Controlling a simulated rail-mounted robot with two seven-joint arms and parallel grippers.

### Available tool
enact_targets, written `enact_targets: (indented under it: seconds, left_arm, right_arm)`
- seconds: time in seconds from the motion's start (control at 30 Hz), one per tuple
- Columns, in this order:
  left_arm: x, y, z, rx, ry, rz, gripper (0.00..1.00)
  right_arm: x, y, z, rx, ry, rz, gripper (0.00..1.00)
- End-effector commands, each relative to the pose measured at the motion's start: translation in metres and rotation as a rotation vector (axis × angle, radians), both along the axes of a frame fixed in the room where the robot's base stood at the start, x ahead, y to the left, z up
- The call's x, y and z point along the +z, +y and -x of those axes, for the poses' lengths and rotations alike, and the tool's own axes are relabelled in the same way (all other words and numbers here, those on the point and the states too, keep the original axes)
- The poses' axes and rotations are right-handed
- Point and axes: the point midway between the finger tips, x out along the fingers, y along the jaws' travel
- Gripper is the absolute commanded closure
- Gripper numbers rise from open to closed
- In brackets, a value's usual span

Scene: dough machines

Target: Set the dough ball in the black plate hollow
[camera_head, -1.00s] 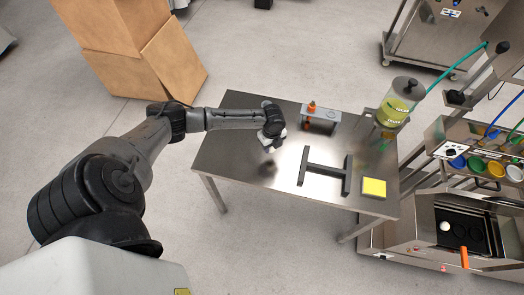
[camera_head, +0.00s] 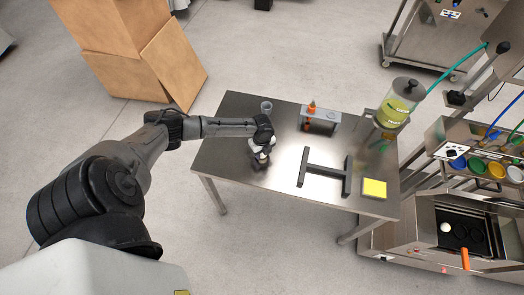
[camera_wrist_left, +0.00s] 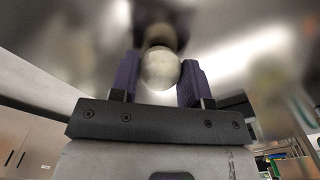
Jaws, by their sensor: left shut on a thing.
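A pale, round dough ball (camera_wrist_left: 160,70) sits between the two purple-padded fingers of my left gripper (camera_wrist_left: 158,84) in the left wrist view. In the head view the left gripper (camera_head: 261,158) is low over the left part of the steel table (camera_head: 232,165), shut on the ball. Whether the ball touches the table I cannot tell. The black plate (camera_head: 462,236) with round hollows is in the steel machine at the right, far from the gripper. Another white ball (camera_head: 445,228) lies at its left hollow. My right gripper is out of view.
A grey cup (camera_head: 266,106) stands behind the gripper. An orange handle (camera_head: 464,258) sticks out before the machine.

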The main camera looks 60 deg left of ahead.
Motion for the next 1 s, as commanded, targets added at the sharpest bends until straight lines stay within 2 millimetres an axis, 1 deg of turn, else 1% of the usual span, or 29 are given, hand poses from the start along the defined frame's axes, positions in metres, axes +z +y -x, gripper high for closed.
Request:
enact_targets:
  seconds: [0.2,0.23,0.5,0.73,0.87,1.0]
  left_arm:
    - [-0.004,0.000,0.000,0.000,0.000,0.000,0.80]
    - [-0.004,0.000,0.000,0.000,0.000,0.000,0.56]
    - [-0.004,0.000,0.000,0.000,0.000,0.000,0.32]
    - [-0.004,0.000,0.000,0.000,0.000,0.000,0.32]
    - [-0.007,0.000,0.000,0.000,0.000,0.001,0.32]
    - [0.021,0.001,-0.001,-0.001,-0.003,-0.001,0.32]
  right_arm:
    - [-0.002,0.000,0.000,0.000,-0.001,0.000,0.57]
    - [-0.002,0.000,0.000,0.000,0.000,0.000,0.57]
    - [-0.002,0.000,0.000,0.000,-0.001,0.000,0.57]
    - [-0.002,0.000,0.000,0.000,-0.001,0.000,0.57]
    - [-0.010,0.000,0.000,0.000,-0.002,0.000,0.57]
    - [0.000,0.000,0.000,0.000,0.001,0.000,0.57]
